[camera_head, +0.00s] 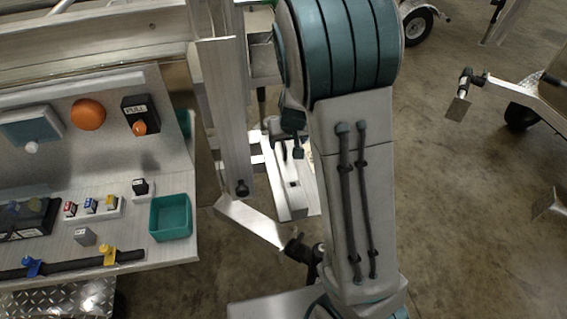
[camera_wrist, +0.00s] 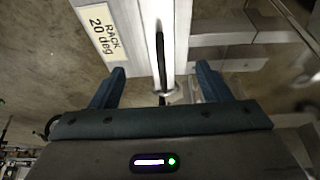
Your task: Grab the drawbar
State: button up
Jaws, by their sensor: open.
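A pale metal bar (camera_wrist: 130,30) with a "RACK 20 deg" label and a dark rod or slot (camera_wrist: 161,60) along it shows in the wrist view; I cannot tell for sure that it is the drawbar. My gripper (camera_wrist: 160,85) is open, one finger on each side of the lower end of the bar, with nothing visibly clamped. In the head view a pale metal piece (camera_head: 292,200) with dark slots stands left of my arm. An angled metal arm (camera_head: 250,221) ends in a dark coupling (camera_head: 296,246) below it. My arm hides part of this area.
A panel (camera_head: 120,225) with an orange knob (camera_head: 88,114), a black PULL box (camera_head: 140,108) and a teal bin (camera_head: 170,217) is at left. An upright metal post (camera_head: 222,120) stands close to my arm. Other trailer parts (camera_head: 540,90) are at right, with clear floor (camera_head: 450,210) between.

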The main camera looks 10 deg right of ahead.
aim_at(285, 151)
jog(key=b+x, duration=0.3)
jog(key=x, duration=0.8)
jog(key=shift+w+f, duration=0.1)
jog(key=shift+f, duration=0.3)
grip_shut()
jog(key=shift+w+r, duration=0.1)
jog(key=shift+r, duration=0.1)
